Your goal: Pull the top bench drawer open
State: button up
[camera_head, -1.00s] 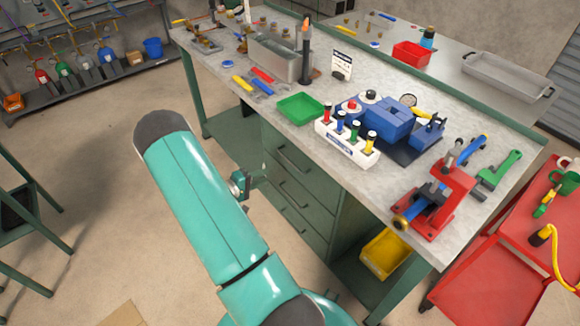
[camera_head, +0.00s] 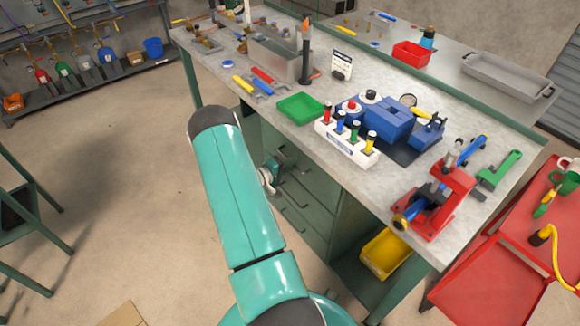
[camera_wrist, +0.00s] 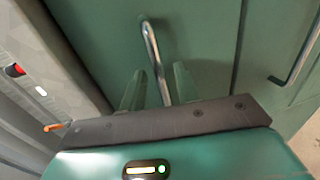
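The top bench drawer is a green front under the grey bench top, and it looks shut; its face fills the middle of the wrist view (camera_wrist: 205,35). Its metal bar handle (camera_wrist: 152,48) runs between the two fingers of my gripper (camera_wrist: 158,85). The fingers stand apart, one on each side of the bar, with a gap visible; contact cannot be made out. In the head view my gripper (camera_head: 274,168) is at the upper part of the drawer stack, and my arm and gripper hide most of the top drawer there.
Lower drawers (camera_head: 312,208) sit beneath, and another handle (camera_wrist: 298,55) shows at right in the wrist view. A yellow bin (camera_head: 386,254) stands under the bench. The bench top (camera_head: 300,135) overhangs and holds tools. The floor (camera_head: 120,190) left of the arm is clear.

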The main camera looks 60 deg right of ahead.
grip_shut()
jog(key=shift+a, duration=0.1)
jog(key=f+v, duration=0.3)
jog(key=v, duration=1.1)
jog(key=a+f+v, duration=0.1)
jog(key=f+v, duration=0.2)
jog(key=v, duration=1.1)
jog(key=shift+w, duration=0.3)
grip_release()
jog(key=v, duration=1.4)
jog(key=shift+f, duration=0.2)
